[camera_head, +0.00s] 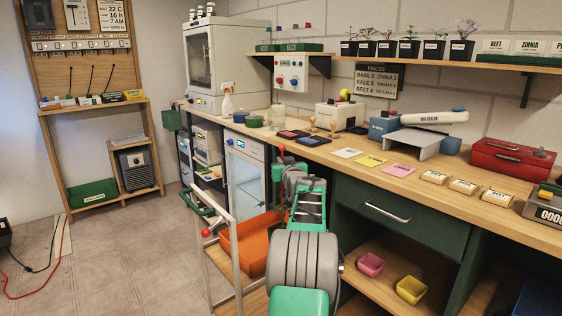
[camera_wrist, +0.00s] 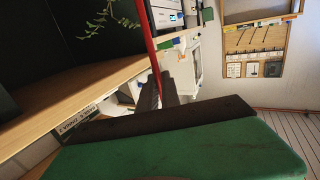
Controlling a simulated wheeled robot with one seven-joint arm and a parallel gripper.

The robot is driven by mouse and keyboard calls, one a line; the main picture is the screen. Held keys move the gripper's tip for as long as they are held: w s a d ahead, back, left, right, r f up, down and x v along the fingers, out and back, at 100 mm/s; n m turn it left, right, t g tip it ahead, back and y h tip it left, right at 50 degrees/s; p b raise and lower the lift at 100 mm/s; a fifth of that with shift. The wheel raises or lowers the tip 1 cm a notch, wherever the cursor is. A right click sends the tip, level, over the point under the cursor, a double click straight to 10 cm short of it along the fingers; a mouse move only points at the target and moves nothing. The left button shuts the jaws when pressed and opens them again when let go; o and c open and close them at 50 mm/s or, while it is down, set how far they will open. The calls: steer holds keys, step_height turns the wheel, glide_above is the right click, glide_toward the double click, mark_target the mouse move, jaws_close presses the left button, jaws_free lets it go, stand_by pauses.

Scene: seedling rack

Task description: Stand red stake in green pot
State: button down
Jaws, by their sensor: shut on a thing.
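My gripper (camera_wrist: 160,92) is shut on the red stake (camera_wrist: 148,42), which runs up between the dark fingers in the wrist view. In the head view a red tip (camera_head: 281,149) shows just above my gripper, in front of the bench edge; the rest of the stake is hidden or too small to make out. A small round green container (camera_head: 255,122) stands on the bench beyond my gripper, apart from it. I cannot tell whether it is the green pot. Square pots in pink (camera_head: 370,264) and yellow (camera_head: 411,290) stand on the low shelf; my arm may hide others.
The wooden bench (camera_head: 460,212) carries dark trays (camera_head: 287,137), cards and a red toolbox (camera_head: 512,160). An orange bin (camera_head: 248,242) and a pale upright frame (camera_head: 229,270) stand left of my arm. Potted seedlings (camera_head: 408,48) line the wall shelf. The floor at left is mostly clear.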

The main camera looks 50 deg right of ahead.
step_height(320, 180, down, 10)
steer(key=b, duration=0.6)
steer(key=shift+a+f+b, duration=0.1)
steer(key=shift+f+b, duration=0.05)
steer(key=shift+b, duration=0.25)
steer(key=c, duration=1.5)
jaws_free()
steer(key=p, duration=0.2)
glide_toward(282, 188)
steer(key=shift+x, duration=1.15)
